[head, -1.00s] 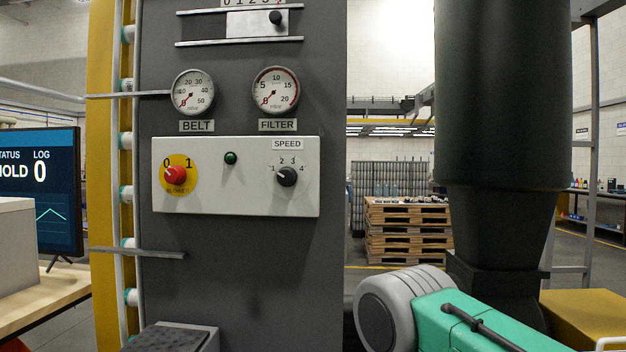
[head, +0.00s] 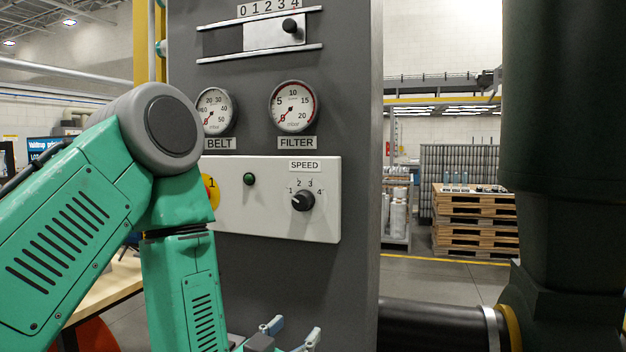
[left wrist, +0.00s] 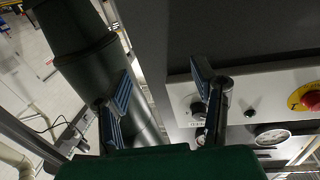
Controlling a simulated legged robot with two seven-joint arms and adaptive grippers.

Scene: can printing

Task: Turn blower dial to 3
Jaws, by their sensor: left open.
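The black speed dial (head: 303,200), with marks 1 to 4, is on the white control panel (head: 325,225) of a grey cabinet. Its pale pointer mark appears to face upper left, near 1. My left gripper (head: 291,332) is open and empty at the bottom edge of the head view, below the panel and apart from the dial. In the left wrist view my left gripper (left wrist: 163,80) has its fingers spread. The panel appears upside down there, and the dial (left wrist: 196,106) is partly hidden behind the right-hand finger. My right gripper is out of view.
My left arm covers the panel's left part, including most of the yellow-backed switch (head: 211,196). A green lamp (head: 249,179) is left of the dial. Two gauges (head: 293,107) and a slider (head: 289,26) are above. A large dark duct (head: 555,110) stands at right.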

